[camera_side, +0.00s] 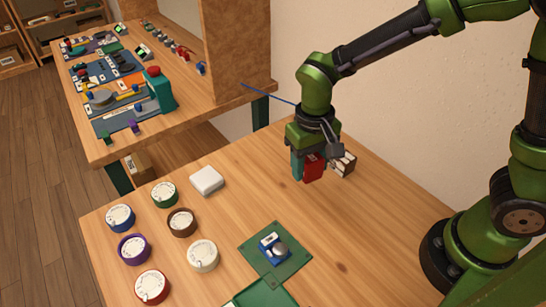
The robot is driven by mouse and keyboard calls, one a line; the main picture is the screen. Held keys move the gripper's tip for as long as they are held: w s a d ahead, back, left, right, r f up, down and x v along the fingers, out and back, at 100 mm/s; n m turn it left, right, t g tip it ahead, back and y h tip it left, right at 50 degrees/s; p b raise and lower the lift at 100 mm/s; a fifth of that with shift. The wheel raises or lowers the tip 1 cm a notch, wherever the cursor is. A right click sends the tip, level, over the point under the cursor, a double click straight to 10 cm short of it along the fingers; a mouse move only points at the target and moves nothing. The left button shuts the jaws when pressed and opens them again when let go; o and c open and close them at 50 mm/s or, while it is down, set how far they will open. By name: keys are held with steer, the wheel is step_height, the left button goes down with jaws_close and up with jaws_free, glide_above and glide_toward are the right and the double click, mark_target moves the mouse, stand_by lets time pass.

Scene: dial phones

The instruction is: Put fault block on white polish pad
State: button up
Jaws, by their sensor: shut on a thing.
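The white polish pad (207,180) is a small white rounded square lying flat on the near wooden table, left of my gripper. My gripper (312,168) points down over the back right part of the table. It is shut on a red block, which I take to be the fault block (313,171). A teal part shows at the left of the red block. A dark brown and cream block (343,164) is close at its right; I cannot tell whether it touches. The fingertips are partly hidden, and the height of the red block above the table is unclear.
Several round dials (182,222) with coloured rims stand left and in front of the pad. A green plate (290,265) with a blue and grey device lies at the front. A crowded bench (200,120) with a wooden upright stands behind. The table between pad and gripper is clear.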

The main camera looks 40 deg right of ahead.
steer(key=w+a+n, duration=0.2)
steer(key=w+a, duration=0.2)
steer(key=a, duration=0.4)
glide_above(206, 177)
steer(key=shift+s+d+f, duration=0.1)
steer(key=shift+f, duration=2.5)
steer(key=shift+f, duration=0.1)
steer(key=o, duration=1)
steer(key=shift+o, duration=0.2)
